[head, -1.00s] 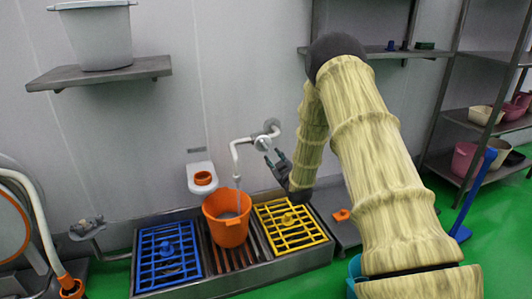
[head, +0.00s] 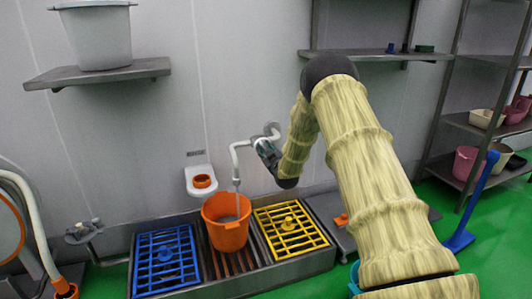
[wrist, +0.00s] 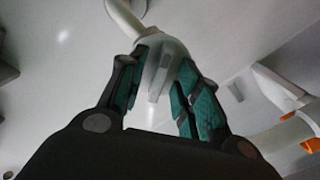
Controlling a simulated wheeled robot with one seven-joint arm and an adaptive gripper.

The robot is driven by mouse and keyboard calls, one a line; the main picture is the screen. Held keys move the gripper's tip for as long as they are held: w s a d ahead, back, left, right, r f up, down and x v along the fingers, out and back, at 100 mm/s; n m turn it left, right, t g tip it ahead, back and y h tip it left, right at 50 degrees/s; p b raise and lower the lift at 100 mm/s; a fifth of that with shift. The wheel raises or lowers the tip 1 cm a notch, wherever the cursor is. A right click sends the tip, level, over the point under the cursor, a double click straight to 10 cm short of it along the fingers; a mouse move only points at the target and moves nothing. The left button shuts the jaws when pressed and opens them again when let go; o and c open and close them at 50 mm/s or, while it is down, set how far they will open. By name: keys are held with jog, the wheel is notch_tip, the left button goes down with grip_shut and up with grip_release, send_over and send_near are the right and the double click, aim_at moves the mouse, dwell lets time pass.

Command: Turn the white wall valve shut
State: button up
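The white wall valve (wrist: 158,65) shows in the wrist view as a pale lever between my gripper's fingers. In the head view its wall mount (head: 272,129) sits at the right end of a white pipe (head: 236,158), and my gripper (head: 264,148) partly hides it. In the wrist view, my gripper (wrist: 162,70) has its two teal-padded fingers apart, one on each side of the lever. A gap shows beside the lever's lower end; contact at the tips is unclear. The pipe's spout points down over an orange bucket (head: 227,237).
The bucket stands in a metal trough between a blue grate (head: 165,282) and a yellow grate (head: 291,257). A white wall holder (head: 200,171) with an orange part is left of the pipe.

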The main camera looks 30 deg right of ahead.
grip_shut()
jog(key=shift+r+m+p, duration=0.1)
jog(key=shift+m+p, duration=0.2)
jog(key=shift+p, duration=0.05)
jog(key=shift+m+p, duration=0.65)
jog(key=shift+m, duration=0.35)
jog(key=shift+m+p, duration=0.8)
jog(key=shift+m, duration=0.9)
grip_release()
